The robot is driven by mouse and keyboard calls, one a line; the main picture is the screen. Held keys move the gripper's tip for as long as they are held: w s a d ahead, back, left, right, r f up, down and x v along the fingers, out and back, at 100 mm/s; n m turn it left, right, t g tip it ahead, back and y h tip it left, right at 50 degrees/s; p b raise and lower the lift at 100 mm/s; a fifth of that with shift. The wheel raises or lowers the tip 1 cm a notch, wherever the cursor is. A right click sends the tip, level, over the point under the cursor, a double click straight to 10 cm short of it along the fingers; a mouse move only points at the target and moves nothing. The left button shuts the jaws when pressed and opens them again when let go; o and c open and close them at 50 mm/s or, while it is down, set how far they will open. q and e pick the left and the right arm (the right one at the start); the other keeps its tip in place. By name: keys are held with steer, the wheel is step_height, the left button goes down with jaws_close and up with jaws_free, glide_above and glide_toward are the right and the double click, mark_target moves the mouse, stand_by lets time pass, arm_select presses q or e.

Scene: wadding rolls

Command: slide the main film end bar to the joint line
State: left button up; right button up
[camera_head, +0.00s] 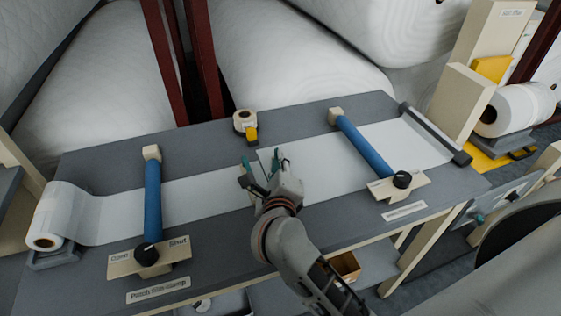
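A strip of white main film (335,163) runs from the right side of the grey bench to the middle, under a blue clamp bar (365,146) with a black knob. Its end is beside my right gripper (262,163), whose two teal-tipped fingers stand apart over the gap between the films. The end bar cannot be made out clearly; the gripper hides that spot. A patch film (205,197) comes from the left and ends near the same place, under another blue clamp bar (152,200). The joint line is not clearly visible. My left gripper is not in view.
A tape roll (244,121) with a yellow part stands behind the gripper. A film roll (50,225) sits at the left end. A dark bar (436,134) crosses the right end. Clamp plates with knobs stand along the front edge. Large white rolls stand behind the bench.

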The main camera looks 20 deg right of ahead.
steer(key=shift+d, duration=0.15)
step_height(320, 180, up, 10)
stand_by(0.5)
stand_by(0.3)
